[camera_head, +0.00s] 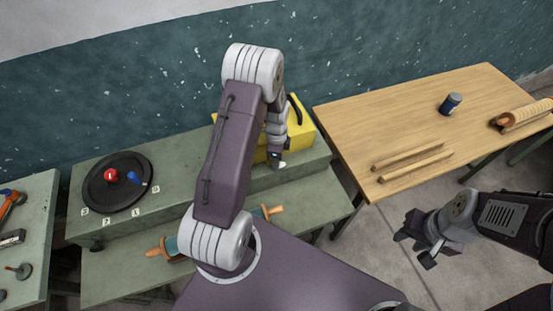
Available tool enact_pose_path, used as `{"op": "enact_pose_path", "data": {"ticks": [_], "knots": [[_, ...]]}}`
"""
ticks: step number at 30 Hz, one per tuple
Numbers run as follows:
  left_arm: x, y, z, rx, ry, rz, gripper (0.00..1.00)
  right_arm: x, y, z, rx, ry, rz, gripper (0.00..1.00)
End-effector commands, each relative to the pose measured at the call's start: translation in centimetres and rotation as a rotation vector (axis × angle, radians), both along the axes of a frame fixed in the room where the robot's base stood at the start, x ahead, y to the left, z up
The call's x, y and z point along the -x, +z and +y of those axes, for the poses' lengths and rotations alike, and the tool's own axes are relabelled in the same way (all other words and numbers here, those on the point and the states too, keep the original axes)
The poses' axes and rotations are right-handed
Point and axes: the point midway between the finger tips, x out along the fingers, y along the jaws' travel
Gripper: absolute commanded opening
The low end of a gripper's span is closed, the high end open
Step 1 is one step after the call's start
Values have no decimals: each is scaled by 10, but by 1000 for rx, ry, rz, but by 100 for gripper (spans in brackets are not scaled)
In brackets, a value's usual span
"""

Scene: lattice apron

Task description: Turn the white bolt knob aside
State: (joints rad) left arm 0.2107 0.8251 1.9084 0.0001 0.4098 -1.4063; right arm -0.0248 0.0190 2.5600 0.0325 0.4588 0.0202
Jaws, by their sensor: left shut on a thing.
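The white bolt knob (282,165) shows as a small pale tip at the front of a yellow box (303,121) on the green bench. My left gripper (276,158) reaches down in front of the box and is shut on the knob. Most of the knob and the bolt are hidden by the gripper, so the bolt's angle cannot be told. My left arm also covers part of the box. My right gripper (416,249) is open and empty over the floor at the right.
A black round dial plate (118,182) with a red knob (110,175) and blue pointer (135,178) lies left on the bench. A rolling pin (160,250) is on the lower shelf. A wooden table (400,115) at right holds a blue can (451,104) and wooden rods.

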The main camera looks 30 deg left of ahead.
Motion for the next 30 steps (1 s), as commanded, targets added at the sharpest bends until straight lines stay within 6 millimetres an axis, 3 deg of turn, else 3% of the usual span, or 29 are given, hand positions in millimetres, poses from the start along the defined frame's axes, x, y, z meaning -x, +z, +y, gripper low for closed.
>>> {"op": "enact_pose_path", "data": {"ticks": [7,8,10,22,30], "knots": [[-3,2,1,-2,1,-9,0,0,1,0,0,0,0,36],[-3,2,1,-3,1,-10,33,0,1,0,0,0,0,36],[-3,2,1,-2,1,-9,52,0,1,0,0,0,0,36],[-2,6,1,-1,1,-6,52,0,-1,0,0,0,0,36],[-3,62,1,-3,1,-12,52,0,-10,0,0,0,0,36]]}}
